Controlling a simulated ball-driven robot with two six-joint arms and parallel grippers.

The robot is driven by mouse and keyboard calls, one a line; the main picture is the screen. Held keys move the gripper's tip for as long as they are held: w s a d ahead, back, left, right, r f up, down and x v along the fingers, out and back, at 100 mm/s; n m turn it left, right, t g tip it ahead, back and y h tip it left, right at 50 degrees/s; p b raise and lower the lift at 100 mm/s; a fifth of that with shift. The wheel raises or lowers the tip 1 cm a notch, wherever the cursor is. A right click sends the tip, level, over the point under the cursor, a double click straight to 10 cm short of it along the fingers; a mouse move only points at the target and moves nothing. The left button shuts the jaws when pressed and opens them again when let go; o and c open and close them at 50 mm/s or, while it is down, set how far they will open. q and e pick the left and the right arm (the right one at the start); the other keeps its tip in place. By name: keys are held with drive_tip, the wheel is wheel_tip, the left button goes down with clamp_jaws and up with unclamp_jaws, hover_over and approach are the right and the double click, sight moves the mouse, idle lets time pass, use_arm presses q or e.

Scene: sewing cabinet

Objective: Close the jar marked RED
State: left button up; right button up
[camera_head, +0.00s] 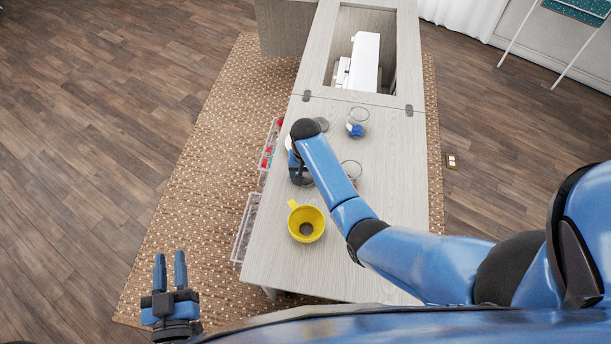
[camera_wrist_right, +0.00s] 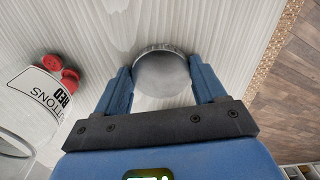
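In the head view, a clear jar with red bits (camera_head: 351,168) stands partly behind my right arm. A round grey lid (camera_wrist_right: 163,78) lies between the fingers of my right gripper (camera_wrist_right: 162,82), close to both; whether they press on it is unclear. My left gripper (camera_head: 170,272) is open and empty, over the rug left of the cabinet.
A clear jar with blue contents (camera_head: 357,124) and another grey lid (camera_head: 322,124) are farther back on the cabinet top (camera_head: 391,190). A yellow funnel-like container (camera_head: 306,224) stands nearer. Clear trays (camera_head: 243,229) hang along the left edge. A white machine (camera_head: 364,62) sits in the opening.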

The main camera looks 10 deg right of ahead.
drive_tip(key=c, duration=0.3)
drive_tip(key=shift+r, duration=0.1)
drive_tip(key=shift+c, duration=0.2)
wheel_tip(320, 180, up, 20)
drive_tip(key=p, duration=0.6)
drive_tip(key=shift+p, duration=0.35)
